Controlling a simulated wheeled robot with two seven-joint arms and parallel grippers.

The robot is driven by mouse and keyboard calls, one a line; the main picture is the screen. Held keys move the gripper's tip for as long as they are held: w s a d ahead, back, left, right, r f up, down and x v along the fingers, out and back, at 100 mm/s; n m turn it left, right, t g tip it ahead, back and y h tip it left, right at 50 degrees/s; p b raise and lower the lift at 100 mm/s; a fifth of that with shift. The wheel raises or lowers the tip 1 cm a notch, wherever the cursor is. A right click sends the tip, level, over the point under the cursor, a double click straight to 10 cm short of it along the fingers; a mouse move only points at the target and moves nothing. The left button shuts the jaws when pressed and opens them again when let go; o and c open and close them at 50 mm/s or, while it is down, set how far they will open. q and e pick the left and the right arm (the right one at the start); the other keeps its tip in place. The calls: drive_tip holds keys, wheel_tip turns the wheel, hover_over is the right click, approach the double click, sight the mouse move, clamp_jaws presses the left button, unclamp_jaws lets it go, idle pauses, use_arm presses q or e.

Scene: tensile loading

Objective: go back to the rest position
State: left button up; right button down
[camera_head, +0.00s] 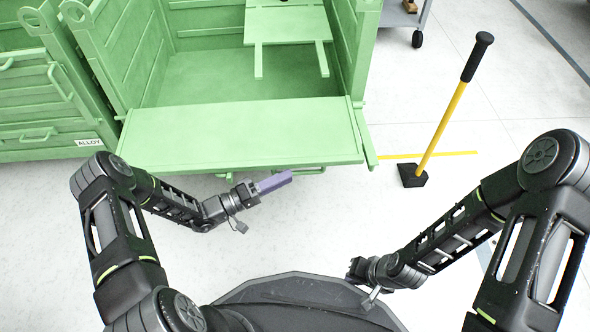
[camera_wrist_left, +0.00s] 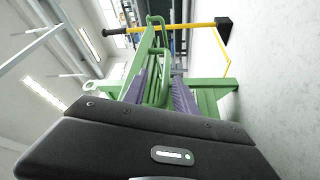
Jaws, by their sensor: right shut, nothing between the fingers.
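My left gripper (camera_head: 277,181) has purple fingers and is held in front of the green crate's lowered front flap (camera_head: 240,135), pointing right in the head view. In the left wrist view its two purple fingers (camera_wrist_left: 160,92) stand apart with a gap between them, and I see nothing held there. My right gripper (camera_head: 357,270) is low near the centre, beside the dark rounded front of my body. It is shut and empty; its fingertips are mostly hidden.
The open green crate (camera_head: 112,62) holds a small green table-like piece (camera_head: 287,27). A second green crate (camera_head: 35,100) marked ALLOY stands at left. A yellow-handled tool (camera_head: 442,112) stands upright at right. The pale floor between my arms is clear.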

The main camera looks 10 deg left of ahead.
use_arm(q)
drive_tip(key=shift+v, duration=1.15)
